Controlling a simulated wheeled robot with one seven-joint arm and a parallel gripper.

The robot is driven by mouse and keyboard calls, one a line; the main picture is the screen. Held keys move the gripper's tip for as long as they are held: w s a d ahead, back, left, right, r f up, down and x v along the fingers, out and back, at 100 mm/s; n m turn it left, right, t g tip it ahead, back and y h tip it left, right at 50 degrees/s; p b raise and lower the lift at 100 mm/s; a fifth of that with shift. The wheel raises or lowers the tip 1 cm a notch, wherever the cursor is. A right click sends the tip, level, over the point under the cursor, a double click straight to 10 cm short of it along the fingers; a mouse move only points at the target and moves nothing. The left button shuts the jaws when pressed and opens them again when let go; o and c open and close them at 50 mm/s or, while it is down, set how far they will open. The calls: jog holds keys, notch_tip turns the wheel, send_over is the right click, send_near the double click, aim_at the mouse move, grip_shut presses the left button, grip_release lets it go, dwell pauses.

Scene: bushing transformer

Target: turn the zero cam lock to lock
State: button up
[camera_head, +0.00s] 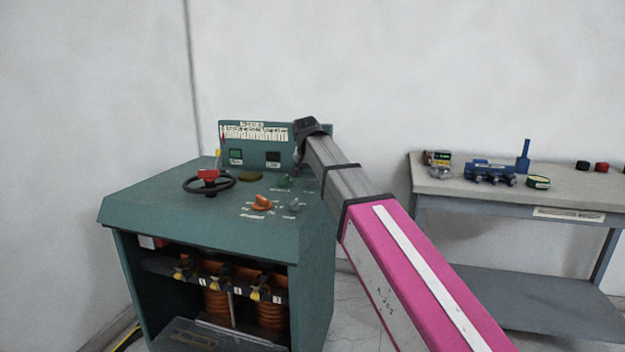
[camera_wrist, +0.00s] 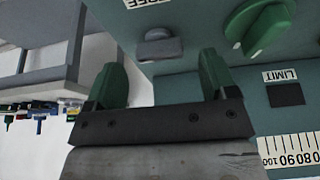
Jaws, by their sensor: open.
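A small grey knob (camera_wrist: 158,46) sits on the green console's panel in the wrist view, beside a partly cut-off label that seems to read FREE. I take it as the zero cam lock; the word ZERO is not readable. In the head view the lock is small and hard to make out beside my arm. My gripper (camera_wrist: 162,62) is open and empty, its two green fingertips apart. In the wrist picture the knob appears between and just beyond the tips, with no visible contact. In the head view my gripper (camera_head: 299,160) hangs over the console's back right.
A green knob (camera_wrist: 262,28) is beside the grey one. The console (camera_head: 150,205) also carries a black handwheel (camera_head: 209,184), an orange knob (camera_head: 262,203) and an upright meter panel (camera_head: 255,135). A workbench (camera_head: 450,187) with small items stands right.

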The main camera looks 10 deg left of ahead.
jog(key=shift+x, duration=1.1)
jog(key=c, duration=0.9)
jog(key=shift+c, duration=0.2)
